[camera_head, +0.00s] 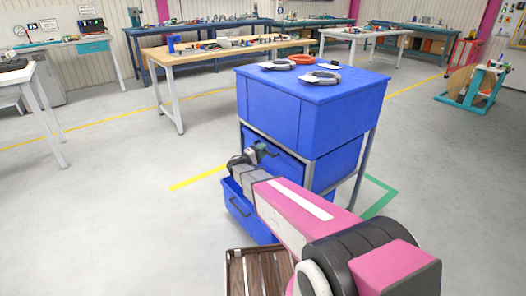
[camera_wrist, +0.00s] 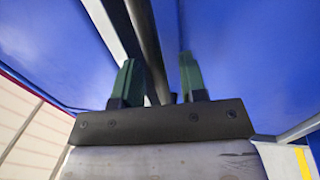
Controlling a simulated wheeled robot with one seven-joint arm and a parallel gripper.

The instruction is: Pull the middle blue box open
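A blue cabinet of stacked boxes (camera_head: 310,105) on a grey metal frame stands in the middle of the head view. The middle blue box (camera_head: 290,166) sits under the top one, its front partly hidden by my arm. My gripper (camera_head: 262,152) is at the front of the middle box. In the wrist view its two green fingers (camera_wrist: 158,75) stand apart. A dark bar (camera_wrist: 146,40), seemingly the handle, runs between them, closer to the left finger; I cannot tell if it touches.
The bottom blue box (camera_head: 236,207) sticks out toward the left, below my gripper. A brown slatted crate or pallet (camera_head: 257,270) lies on the floor in front. Cable coils (camera_head: 298,60) lie on the cabinet top. The floor to the left is clear.

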